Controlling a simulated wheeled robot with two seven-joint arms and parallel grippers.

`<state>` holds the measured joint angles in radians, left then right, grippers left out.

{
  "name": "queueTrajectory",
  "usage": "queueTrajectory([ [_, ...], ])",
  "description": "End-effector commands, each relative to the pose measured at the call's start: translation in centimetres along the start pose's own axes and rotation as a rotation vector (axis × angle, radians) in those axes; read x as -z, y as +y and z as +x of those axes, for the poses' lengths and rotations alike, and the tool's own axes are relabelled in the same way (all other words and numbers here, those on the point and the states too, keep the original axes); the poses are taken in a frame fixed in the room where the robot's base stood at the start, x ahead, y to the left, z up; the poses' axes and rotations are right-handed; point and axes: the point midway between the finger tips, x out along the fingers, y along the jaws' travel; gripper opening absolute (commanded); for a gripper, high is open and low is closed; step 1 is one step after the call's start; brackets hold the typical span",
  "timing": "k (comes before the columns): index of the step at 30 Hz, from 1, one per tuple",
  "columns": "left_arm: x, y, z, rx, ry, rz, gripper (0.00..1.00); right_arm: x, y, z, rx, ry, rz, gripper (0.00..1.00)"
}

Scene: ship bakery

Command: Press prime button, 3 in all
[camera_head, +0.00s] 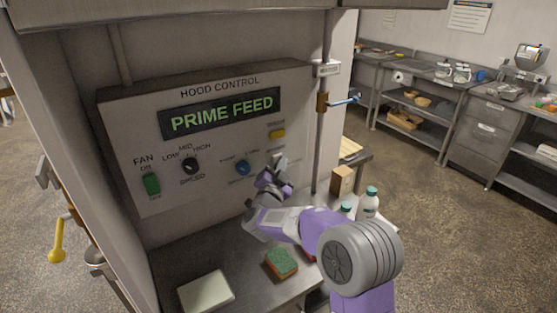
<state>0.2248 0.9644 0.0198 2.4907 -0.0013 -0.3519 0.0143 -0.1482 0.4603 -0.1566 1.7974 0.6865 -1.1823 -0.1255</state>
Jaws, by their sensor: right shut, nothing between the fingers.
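The hood control panel (218,195) is on the wall, and its display (222,113) reads PRIME FEED. A yellow button or lamp (277,134) is at the panel's right, under a small label I cannot read. My right gripper (280,161) is shut and empty, raised in front of the panel's right part, below the yellow piece. I cannot tell whether its tips touch the panel. It hides part of the panel there, and no control labelled prime is readable. My left gripper is not in view.
The panel also has a green fan switch (152,184), a black speed knob (190,166) and a blue knob (243,168). On the counter are a pale flat block (205,291), a sponge (281,262), a brown box (342,180) and white bottles (369,204). A blue-handled valve (343,101) is right.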

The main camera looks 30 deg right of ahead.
Motion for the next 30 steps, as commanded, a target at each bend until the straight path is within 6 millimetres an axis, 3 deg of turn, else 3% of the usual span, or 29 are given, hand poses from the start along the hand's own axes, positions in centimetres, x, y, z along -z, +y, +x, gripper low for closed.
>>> queueTrajectory([
  [14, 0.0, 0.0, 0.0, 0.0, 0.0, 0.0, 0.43, -0.1, -0.1, 0.1, 0.0, 0.0, 0.0, 0.0],
  [30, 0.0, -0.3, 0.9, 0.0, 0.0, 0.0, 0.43, 0.7, 0.8, -1.1, 0.0, 0.0, 0.0, 0.0],
])
